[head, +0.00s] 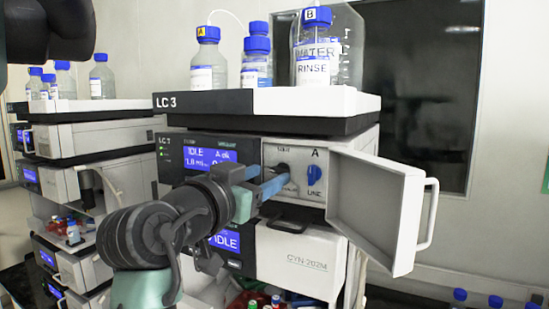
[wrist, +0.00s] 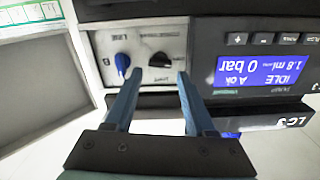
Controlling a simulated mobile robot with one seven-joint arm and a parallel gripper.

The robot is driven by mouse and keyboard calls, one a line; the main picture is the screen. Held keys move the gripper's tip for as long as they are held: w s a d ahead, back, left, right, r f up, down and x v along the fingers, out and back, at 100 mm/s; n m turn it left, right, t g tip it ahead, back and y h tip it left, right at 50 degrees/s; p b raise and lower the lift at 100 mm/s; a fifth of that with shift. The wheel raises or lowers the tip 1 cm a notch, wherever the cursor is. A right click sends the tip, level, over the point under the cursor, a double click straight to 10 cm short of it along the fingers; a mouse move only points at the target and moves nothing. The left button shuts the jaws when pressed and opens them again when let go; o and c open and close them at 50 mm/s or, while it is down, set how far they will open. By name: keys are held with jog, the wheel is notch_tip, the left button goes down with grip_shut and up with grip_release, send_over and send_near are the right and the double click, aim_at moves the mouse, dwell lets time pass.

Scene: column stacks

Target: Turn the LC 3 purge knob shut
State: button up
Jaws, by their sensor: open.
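The LC 3 pump module has a light panel with two knobs behind an opened door. A black knob (head: 283,169) is at the left of the panel and a blue knob (head: 314,175) at the right, under an "A". In the upside-down wrist view the black knob (wrist: 160,60) appears right of the blue knob (wrist: 122,64). The lettering is too small to tell which is marked purge. My gripper (head: 276,183) is open in front of the panel. In the wrist view the black knob lies between its fingertips (wrist: 158,75), apparently just beyond them; contact cannot be told.
The open door (head: 378,208) swings out to the right, with a handle (head: 428,213). Bottles, including a rinse bottle (head: 314,70), stand in the tray (head: 300,101) on top. A display (head: 209,158) reads IDLE left of the panel. Another stack (head: 90,135) stands at left.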

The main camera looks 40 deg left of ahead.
aim_at(278, 170)
jog(key=shift+p+x, duration=0.6)
jog(key=shift+x, duration=1.2)
grip_shut()
